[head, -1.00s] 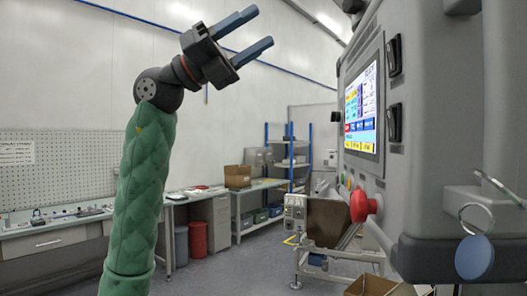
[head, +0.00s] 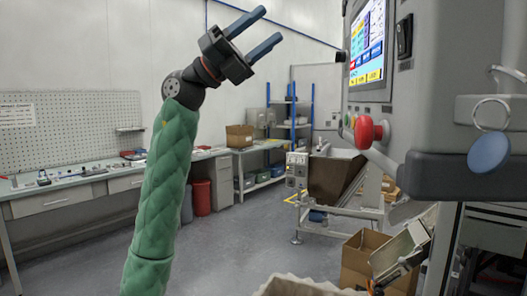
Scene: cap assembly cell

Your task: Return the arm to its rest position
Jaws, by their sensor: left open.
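My left arm, in a green quilted sleeve, rises from the bottom left of the head view. Its gripper (head: 264,35) is raised high at the upper middle. The two blue fingers are spread apart and point up and to the right, with nothing between them. The gripper is in free air, left of the grey machine's screen and apart from it. My right gripper is not in view.
A grey machine panel (head: 440,110) with a screen (head: 368,45) and red knob (head: 370,132) fills the right. A blue tag (head: 489,152) hangs there. Cardboard boxes (head: 362,262) stand low right. Workbenches (head: 70,195) line the left wall. Open floor lies between.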

